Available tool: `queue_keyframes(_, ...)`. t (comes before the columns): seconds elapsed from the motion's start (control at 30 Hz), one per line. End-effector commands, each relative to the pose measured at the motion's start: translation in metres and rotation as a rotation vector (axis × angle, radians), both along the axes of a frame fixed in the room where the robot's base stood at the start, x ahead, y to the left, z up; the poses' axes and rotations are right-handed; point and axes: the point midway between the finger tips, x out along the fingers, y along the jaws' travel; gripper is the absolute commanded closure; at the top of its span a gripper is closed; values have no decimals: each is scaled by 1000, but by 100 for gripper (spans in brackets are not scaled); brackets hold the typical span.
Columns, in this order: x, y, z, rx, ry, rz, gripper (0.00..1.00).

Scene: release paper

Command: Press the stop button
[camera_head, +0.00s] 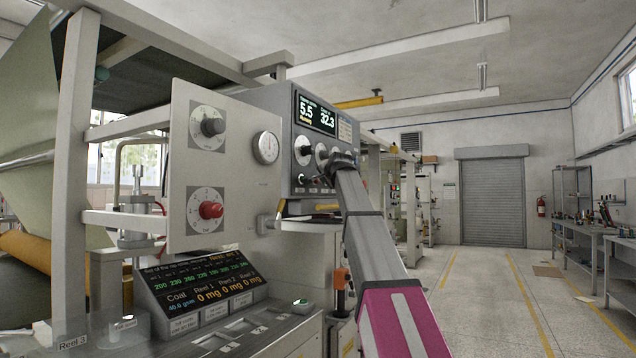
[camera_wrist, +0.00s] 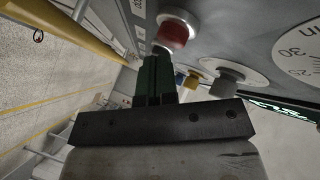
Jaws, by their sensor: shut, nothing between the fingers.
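The grey control panel (camera_head: 300,130) with a display stands in the middle of the head view, with my arm reaching up to its right side. My gripper (camera_head: 340,160) is at the panel's lower right; it also shows in the wrist view (camera_wrist: 158,55), with its dark fingers shut together and empty. In the wrist view a red button (camera_wrist: 174,34) with a pale collar is just beyond the fingertips. I cannot tell whether they touch it. No label reading "stop" is legible. In the head view the red button is not clearly seen; my gripper covers that part.
A yellow button (camera_wrist: 192,78) and a grey knob (camera_wrist: 230,80) are beside the fingers. A sloped display console (camera_head: 200,285) is below. Open floor (camera_head: 480,300) lies right.

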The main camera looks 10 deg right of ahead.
Motion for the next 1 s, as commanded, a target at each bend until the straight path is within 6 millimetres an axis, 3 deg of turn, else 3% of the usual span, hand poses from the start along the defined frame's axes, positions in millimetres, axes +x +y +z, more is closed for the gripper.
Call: queue_keyframes(1.0,5,8,0,0,1,1,100)
